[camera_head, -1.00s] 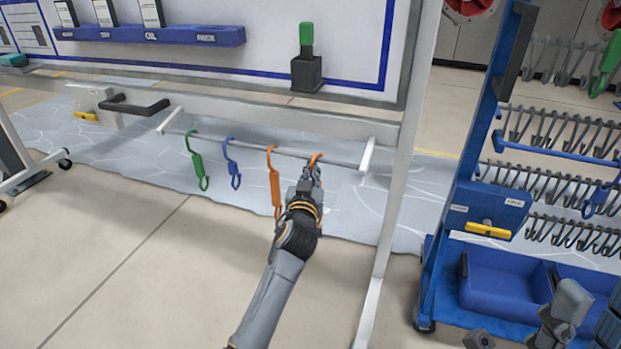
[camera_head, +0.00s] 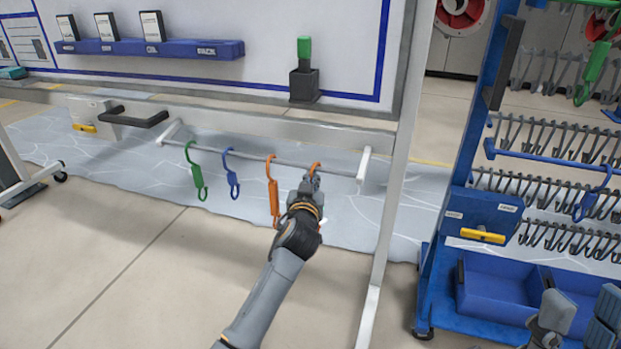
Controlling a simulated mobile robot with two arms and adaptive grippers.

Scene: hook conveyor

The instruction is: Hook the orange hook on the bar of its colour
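The orange hook (camera_head: 316,165) on the right of the grey rail (camera_head: 335,173) shows only its top curve; my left gripper (camera_head: 312,184) covers the rest. The fingers look closed around its body, and the curve is still at the rail. A second orange hook (camera_head: 273,194) hangs on the rail just left of my gripper. My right gripper (camera_head: 579,318) is at the lower right edge, its two finger pads apart and nothing seen between them. No orange bar can be made out.
A green hook (camera_head: 197,178) and a blue hook (camera_head: 232,180) hang farther left on the rail. A blue rack (camera_head: 478,205) stands at right with rows of grey prongs, a green hook (camera_head: 591,75) and a blue hook (camera_head: 592,194). A white post (camera_head: 389,190) stands between.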

